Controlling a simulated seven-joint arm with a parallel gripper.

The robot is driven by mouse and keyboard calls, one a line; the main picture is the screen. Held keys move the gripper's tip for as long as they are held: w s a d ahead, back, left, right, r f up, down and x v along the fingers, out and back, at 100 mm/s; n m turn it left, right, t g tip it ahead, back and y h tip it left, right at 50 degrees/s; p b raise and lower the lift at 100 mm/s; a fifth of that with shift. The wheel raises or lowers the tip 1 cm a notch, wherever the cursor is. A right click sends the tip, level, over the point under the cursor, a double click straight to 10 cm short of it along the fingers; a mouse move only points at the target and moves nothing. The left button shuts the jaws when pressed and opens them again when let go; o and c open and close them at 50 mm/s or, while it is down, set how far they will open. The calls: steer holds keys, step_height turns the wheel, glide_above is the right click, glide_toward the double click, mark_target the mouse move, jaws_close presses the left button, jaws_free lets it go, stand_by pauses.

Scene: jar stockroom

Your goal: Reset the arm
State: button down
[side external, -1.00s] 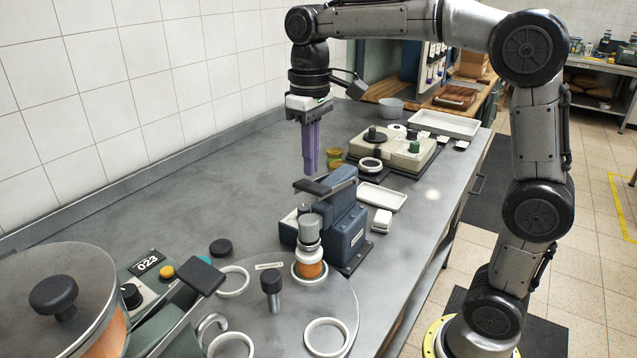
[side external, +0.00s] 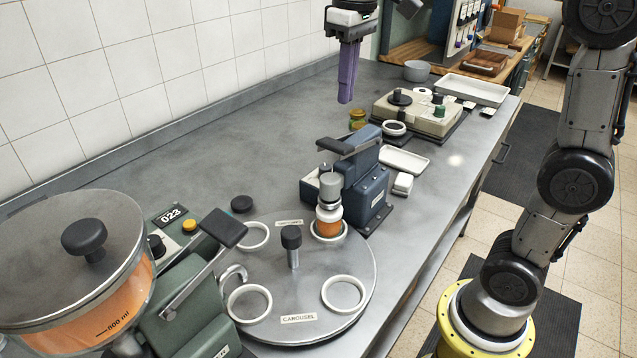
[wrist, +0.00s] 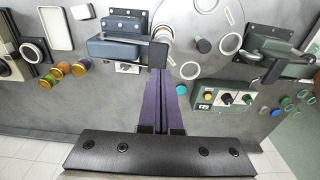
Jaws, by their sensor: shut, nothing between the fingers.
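My gripper (side external: 345,98) hangs above the steel bench with its purple fingers pointing down. The fingers are together and hold nothing; they also show in the wrist view (wrist: 165,85). In the side view the fingertips are above and behind the blue capping machine (side external: 370,185), apart from it. A jar with orange contents and a grey top (side external: 329,222) stands upright in a white ring on the round carousel (side external: 300,285), next to that machine. The upper part of my arm is cut off by the frame's top edge.
A green filling machine with an orange-filled hopper (side external: 110,285) stands at front left. A black-knobbed post (side external: 292,240) rises from the carousel. Behind the blue machine are a beige device (side external: 420,112) and white trays (side external: 403,160). The bench along the tiled wall is mostly clear.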

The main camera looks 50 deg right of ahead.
steer(key=s+t, duration=0.1)
steer(key=s, duration=0.6)
steer(key=s+f+t, duration=0.4)
steer(key=s+f, duration=0.5)
steer(key=f, duration=0.4)
steer(key=shift+s+a, duration=0.25)
steer(key=shift+a, duration=0.15)
stand_by(0.8)
